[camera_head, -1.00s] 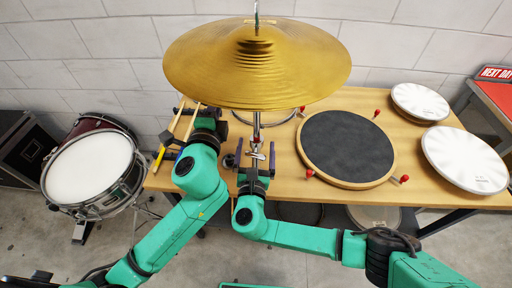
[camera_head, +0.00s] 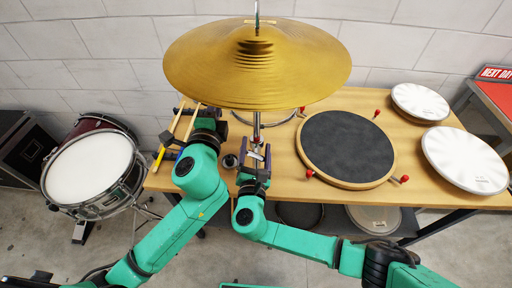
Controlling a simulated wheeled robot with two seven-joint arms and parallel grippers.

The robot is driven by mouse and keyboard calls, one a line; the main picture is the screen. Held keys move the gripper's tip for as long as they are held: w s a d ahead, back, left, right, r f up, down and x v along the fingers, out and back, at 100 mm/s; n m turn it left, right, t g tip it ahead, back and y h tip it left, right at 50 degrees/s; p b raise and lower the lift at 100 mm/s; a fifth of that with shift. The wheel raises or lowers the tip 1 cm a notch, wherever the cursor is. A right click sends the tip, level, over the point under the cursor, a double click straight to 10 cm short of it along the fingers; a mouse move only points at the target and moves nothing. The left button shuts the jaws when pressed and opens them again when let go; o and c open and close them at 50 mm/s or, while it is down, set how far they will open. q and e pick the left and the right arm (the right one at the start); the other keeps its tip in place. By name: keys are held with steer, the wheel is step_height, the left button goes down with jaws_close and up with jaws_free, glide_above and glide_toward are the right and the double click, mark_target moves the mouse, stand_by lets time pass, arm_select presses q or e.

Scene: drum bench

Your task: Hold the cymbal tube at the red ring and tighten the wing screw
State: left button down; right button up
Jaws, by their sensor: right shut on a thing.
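The gold cymbal (camera_head: 215,75) sits on top of the upright metal tube (camera_head: 256,128) and hides its upper part. The red ring (camera_head: 256,140) shows as a small reddish patch low on the tube, just above my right gripper. My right gripper (camera_head: 256,155) is at the lower tube, its dark fingers shut on the wing screw, which they mostly cover. My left arm reaches up on the left; the dark body of my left gripper (camera_head: 211,118) runs in under the cymbal's left edge. Its fingertips are hidden, so I cannot see what is between them.
A black round pad (camera_head: 346,148) with red knobs lies to the right of the tube. White drum pads (camera_head: 465,160) are at the table's right. Drumsticks (camera_head: 186,125) lie left of my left gripper. A drum (camera_head: 92,170) stands on the floor at the left.

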steer(key=shift+m, duration=1.4)
steer(key=o, duration=1.3)
steer(key=s, duration=1.2)
